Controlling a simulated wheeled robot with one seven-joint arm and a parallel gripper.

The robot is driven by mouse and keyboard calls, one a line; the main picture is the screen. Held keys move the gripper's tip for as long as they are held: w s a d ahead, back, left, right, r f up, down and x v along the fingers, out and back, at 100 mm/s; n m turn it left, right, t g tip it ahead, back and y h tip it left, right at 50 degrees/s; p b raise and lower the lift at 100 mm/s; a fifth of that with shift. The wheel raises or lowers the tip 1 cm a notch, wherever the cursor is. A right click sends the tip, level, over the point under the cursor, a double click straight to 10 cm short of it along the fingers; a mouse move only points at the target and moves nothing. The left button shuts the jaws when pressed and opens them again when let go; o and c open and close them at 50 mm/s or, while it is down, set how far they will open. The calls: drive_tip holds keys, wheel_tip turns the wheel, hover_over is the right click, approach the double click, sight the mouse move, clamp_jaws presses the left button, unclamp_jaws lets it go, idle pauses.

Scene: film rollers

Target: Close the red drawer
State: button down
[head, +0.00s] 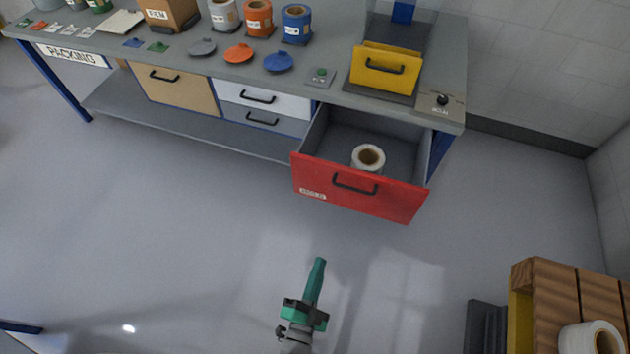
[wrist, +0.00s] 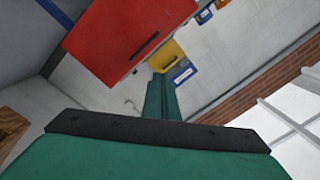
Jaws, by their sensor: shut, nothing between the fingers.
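The red drawer (head: 345,188) is pulled far out from under the right part of the grey workbench. It has a dark handle (head: 355,184) on its red front. A white film roll (head: 368,158) with a brown core stands inside the drawer. My green gripper (head: 318,266) is shut and empty. It is in front of and below the drawer front in the head view, apart from it. In the wrist view the red drawer front (wrist: 110,35) shows tilted beyond the shut green fingers (wrist: 160,90).
The workbench (head: 180,55) carries film rolls, coloured lids and a yellow-fronted box (head: 385,70). A tan drawer (head: 175,90) and light drawers (head: 262,97) are shut. A wooden pallet (head: 560,290) with a white roll is at the lower right. The floor before the drawer is clear.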

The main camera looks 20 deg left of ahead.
sight(317, 173)
drive_tip(key=w+a+f+m+h, duration=0.1)
drive_tip(key=w+a+f+m, duration=0.4)
drive_tip(key=w, duration=0.4)
drive_tip(key=w+a+f+m, duration=0.2)
drive_tip(key=w+a+m, duration=0.2)
drive_tip(key=w+a, duration=0.3)
drive_tip(key=w, duration=0.5)
drive_tip(key=w+d, duration=0.1)
drive_tip(key=w, duration=0.8)
drive_tip(key=shift+w+d, duration=0.15)
drive_tip(key=shift+w, duration=0.15)
